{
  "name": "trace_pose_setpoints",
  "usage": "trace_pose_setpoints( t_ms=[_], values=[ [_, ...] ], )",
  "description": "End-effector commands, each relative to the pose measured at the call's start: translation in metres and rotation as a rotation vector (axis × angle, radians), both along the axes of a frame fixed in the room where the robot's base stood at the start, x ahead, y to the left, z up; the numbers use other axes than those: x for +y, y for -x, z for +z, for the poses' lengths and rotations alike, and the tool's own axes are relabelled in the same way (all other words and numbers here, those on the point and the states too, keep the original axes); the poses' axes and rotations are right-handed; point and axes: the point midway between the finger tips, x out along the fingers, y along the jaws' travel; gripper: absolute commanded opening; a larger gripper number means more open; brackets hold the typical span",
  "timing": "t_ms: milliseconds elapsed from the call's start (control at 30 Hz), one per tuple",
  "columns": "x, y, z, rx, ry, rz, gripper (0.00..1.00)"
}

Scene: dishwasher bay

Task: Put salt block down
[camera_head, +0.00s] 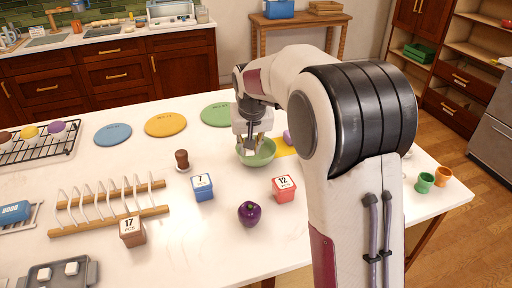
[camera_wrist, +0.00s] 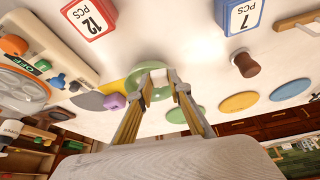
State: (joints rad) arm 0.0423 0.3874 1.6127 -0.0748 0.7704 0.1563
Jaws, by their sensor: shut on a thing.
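My gripper (camera_head: 254,142) is over the green bowl (camera_head: 261,158) near the middle of the white counter. It is shut on a small pale block, the salt block (camera_wrist: 159,77), which shows between the fingertips in the wrist view. In that view my gripper (camera_wrist: 160,85) points at the green bowl (camera_wrist: 137,84), with the block in front of the bowl. The fingers hide part of the block and bowl. I cannot tell whether the block touches the bowl.
A yellow mat (camera_head: 287,152) and a purple item (camera_head: 287,137) lie right of the bowl. A brown shaker-like piece (camera_head: 182,159), blue box 7 (camera_head: 203,188), red box 12 (camera_head: 284,189) and purple pepper (camera_head: 249,213) stand around. Clear counter lies between them.

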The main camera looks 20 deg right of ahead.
Motion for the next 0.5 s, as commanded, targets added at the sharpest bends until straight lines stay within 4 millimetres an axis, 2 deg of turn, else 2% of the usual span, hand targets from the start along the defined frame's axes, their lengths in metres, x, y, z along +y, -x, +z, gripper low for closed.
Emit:
trace_pose_setpoints(
  t_ms=[200,500],
  values=[
    [-0.019,-0.032,0.003,-0.003,-0.003,0.050,0.05],
    [-0.041,-0.067,0.005,-0.012,-0.008,0.123,0.05]
  ],
)
